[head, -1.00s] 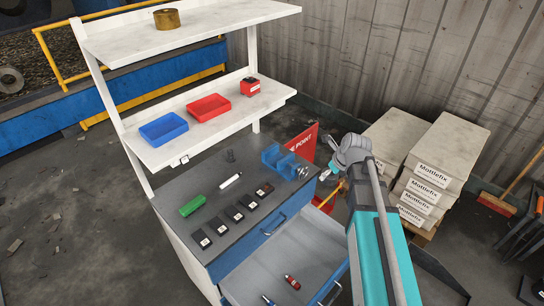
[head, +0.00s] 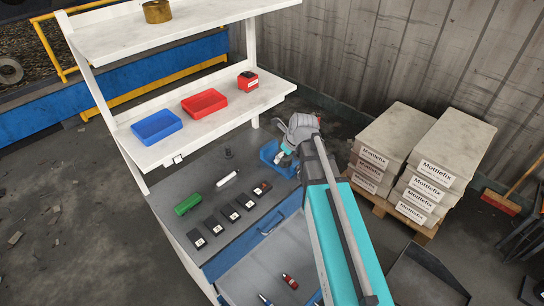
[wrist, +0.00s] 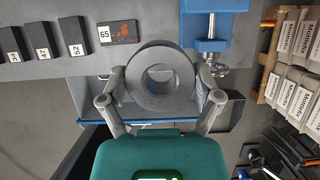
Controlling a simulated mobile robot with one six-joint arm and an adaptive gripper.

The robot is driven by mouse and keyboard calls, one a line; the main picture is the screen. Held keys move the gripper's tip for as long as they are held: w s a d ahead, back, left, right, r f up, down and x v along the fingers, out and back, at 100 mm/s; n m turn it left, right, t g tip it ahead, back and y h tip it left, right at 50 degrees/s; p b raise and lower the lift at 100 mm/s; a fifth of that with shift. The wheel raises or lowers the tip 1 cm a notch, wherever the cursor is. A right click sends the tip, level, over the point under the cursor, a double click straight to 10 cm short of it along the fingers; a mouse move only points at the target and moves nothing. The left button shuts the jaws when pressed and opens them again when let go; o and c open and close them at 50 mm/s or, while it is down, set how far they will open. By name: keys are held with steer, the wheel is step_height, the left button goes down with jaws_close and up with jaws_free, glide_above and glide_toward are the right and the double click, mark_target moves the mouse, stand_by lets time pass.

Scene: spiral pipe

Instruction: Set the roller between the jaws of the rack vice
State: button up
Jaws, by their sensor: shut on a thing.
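The roller, a thick grey ring (wrist: 160,82), sits between the two fingers of my gripper (wrist: 160,88) in the wrist view. The fingers are shut on its sides, and its round face with the hole is toward the camera. The blue rack vice (wrist: 212,22) is at the upper right of the wrist view, with its screw and round handle pointing down toward the roller's right side. In the head view the blue vice (head: 268,152) is at the bench's far right corner, partly hidden by my arm.
Black numbered blocks (head: 229,212) line the grey bench (head: 185,180), near a green block (head: 187,204) and a white cylinder (head: 227,180). A drawer (head: 255,270) stands open in front, holding a red-handled tool (head: 289,281). A shelf with trays (head: 204,102) overhangs the bench's back.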

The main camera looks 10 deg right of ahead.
steer(key=shift+w+a, duration=0.1)
steer(key=shift+a, duration=0.25)
steer(key=shift+w+a+f+b, duration=0.15)
steer(key=shift+a+f+b, duration=0.2)
steer(key=shift+a, duration=0.1)
steer(key=w+a+f+b, duration=0.1)
steer(key=a+f+b, duration=0.1)
steer(key=a, duration=0.2)
steer(key=w+a+f+b, duration=0.1)
steer(key=a+f+b, duration=0.1)
steer(key=a, duration=0.2)
steer(key=w+a+f+b, duration=0.1)
steer(key=a+f+b, duration=0.1)
steer(key=a, duration=0.2)
steer(key=shift+a+f+b, duration=0.15)
steer(key=shift+f+b, duration=0.1)
steer(key=shift+b, duration=0.05)
steer(key=shift+a+f, duration=0.1)
steer(key=shift+a, duration=0.35)
steer(key=shift+w, duration=0.1)
steer(key=w+d, duration=0.3)
steer(key=d, duration=0.1)
steer(key=w+d, duration=0.3)
steer(key=d, duration=0.2)
steer(key=w+d, duration=0.3)
steer(key=d, duration=0.1)
steer(key=shift+w+d, duration=0.2)
steer(key=shift+w, duration=0.05)
